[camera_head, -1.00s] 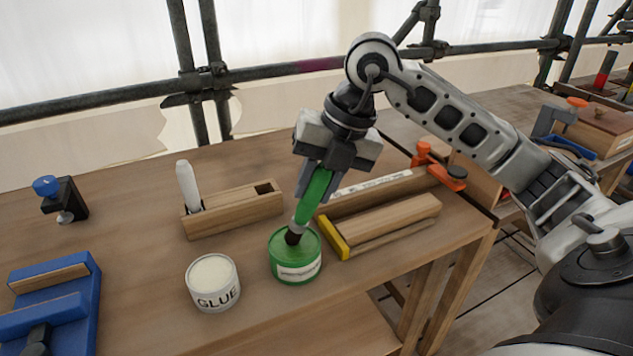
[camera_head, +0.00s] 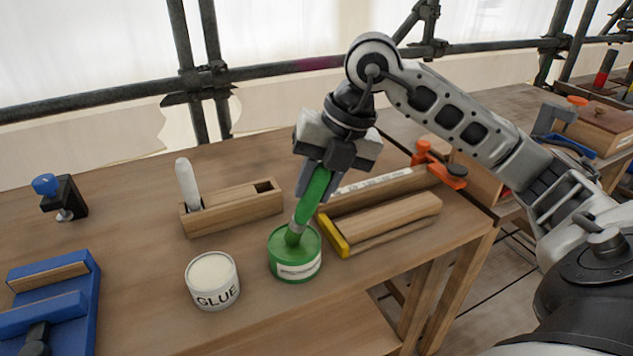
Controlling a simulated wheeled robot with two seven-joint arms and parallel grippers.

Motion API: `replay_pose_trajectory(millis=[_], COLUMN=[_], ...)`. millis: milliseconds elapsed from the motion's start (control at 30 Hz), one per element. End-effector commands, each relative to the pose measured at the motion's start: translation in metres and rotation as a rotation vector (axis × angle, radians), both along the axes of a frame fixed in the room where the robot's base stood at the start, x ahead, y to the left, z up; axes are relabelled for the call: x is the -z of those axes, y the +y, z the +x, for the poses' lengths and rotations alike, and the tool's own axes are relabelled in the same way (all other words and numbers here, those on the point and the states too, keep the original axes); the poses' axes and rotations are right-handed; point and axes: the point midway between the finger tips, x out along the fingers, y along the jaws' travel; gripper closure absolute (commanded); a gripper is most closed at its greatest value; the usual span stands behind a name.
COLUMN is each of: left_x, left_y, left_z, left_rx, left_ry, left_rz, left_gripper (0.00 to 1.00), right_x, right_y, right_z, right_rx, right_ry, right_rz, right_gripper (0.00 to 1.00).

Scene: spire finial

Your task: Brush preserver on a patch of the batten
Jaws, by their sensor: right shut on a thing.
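My right gripper (camera_head: 318,180) is shut on the green handle of a brush (camera_head: 313,196) and holds it tilted, bristles down. The green bristle end is at the open top of a green tin (camera_head: 296,268) with a white label; how deep it dips is hard to tell. A long wooden piece with a white printed strip (camera_head: 372,188), perhaps the batten, lies behind the tin, near an orange clamp (camera_head: 440,166). My left gripper is not in view.
A white glue pot (camera_head: 213,282) stands left of the tin. A wooden block holding a white stick (camera_head: 232,208) is behind it. A wooden piece with a yellow end (camera_head: 388,226) lies right of the tin. A blue fixture (camera_head: 52,306) sits far left. Bare bench lies between.

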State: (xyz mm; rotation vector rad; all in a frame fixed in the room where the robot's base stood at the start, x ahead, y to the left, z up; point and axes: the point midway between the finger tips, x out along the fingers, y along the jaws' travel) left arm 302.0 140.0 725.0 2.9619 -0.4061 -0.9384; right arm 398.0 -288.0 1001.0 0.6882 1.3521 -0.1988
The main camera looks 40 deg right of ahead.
Motion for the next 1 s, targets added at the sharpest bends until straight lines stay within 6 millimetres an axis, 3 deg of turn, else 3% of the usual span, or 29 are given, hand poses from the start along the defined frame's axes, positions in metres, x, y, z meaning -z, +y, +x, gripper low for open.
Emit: replay_pose_trajectory(millis=[467,633,1000], left_x=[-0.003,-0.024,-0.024], left_y=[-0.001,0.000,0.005], left_z=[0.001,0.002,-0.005], left_rx=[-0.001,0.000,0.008], left_ry=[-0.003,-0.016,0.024], left_rz=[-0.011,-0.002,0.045], left_gripper=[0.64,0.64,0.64], right_x=[0.002,-0.017,-0.047], right_y=[0.000,0.000,0.000], right_z=[-0.001,-0.001,0.000], right_rx=[-0.001,-0.001,0.000], right_ry=[0.007,0.004,0.003], right_rz=[-0.002,-0.001,0.000], right_gripper=[0.97,0.97,0.97])
